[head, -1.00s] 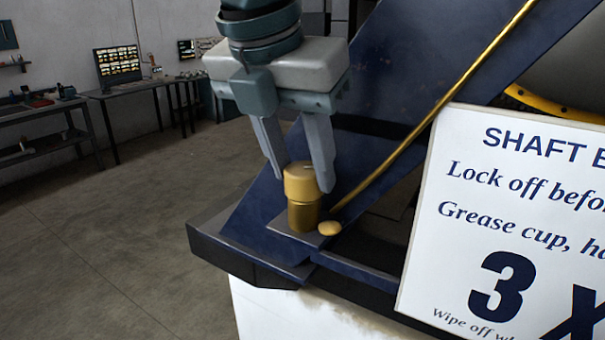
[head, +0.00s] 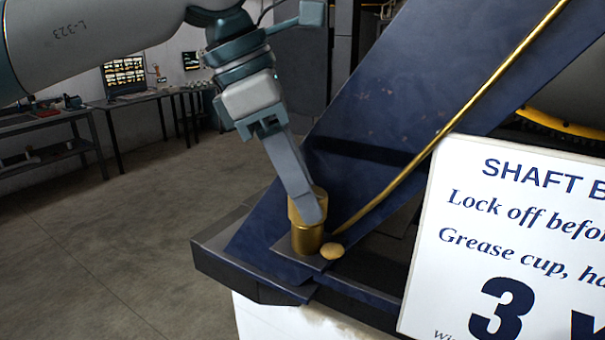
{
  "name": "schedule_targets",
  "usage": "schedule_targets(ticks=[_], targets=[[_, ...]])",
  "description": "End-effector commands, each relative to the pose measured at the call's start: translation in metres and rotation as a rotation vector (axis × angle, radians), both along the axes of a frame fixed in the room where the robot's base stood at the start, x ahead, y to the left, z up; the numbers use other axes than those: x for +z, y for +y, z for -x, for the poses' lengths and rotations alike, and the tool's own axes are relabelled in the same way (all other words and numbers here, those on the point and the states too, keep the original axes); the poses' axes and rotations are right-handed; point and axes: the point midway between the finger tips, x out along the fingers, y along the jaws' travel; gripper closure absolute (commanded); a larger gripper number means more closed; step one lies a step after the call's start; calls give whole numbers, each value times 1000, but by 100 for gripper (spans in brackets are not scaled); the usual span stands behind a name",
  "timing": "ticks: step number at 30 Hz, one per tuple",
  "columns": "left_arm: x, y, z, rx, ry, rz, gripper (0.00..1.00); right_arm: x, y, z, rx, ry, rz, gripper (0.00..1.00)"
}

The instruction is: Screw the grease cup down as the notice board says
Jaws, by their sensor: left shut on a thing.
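The brass grease cup (head: 308,240) stands upright on a small ledge of the dark blue frame, its wider cap on top. My left gripper (head: 308,208) comes down from the upper left and is shut on the cap. Its near finger covers part of the cap; the far finger is hidden behind. The notice board (head: 520,240) at the right is white with blue text, cut off by the picture edge. It reads "SHAFT B…", "Lock off befo…", "Grease cup, ha…" and a large "3" with a cut-off mark after it. My right gripper is not in view.
A brass pipe (head: 440,135) slants up from beside the cup along the blue frame (head: 375,100). Workbenches (head: 150,97) stand far back left. The floor (head: 130,220) at left is clear.

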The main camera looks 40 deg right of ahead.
Motion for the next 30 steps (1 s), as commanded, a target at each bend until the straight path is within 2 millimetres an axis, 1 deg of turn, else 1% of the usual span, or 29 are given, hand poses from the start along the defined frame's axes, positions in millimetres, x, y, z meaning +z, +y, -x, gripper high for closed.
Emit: schedule_targets(ticks=[1,3,12,27,28,30], targets=[[3,-1,-1,-37,4,0,84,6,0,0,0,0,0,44],[3,-1,-1,-90,3,1,84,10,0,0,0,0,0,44],[2,-1,-2,-229,-1,1,84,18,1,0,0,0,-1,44],[1,-1,-2,-257,-2,1,84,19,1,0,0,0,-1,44],[1,-1,-2,-257,-2,1,59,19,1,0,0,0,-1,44],[0,-1,-2,-257,-1,1,43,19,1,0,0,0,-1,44]])
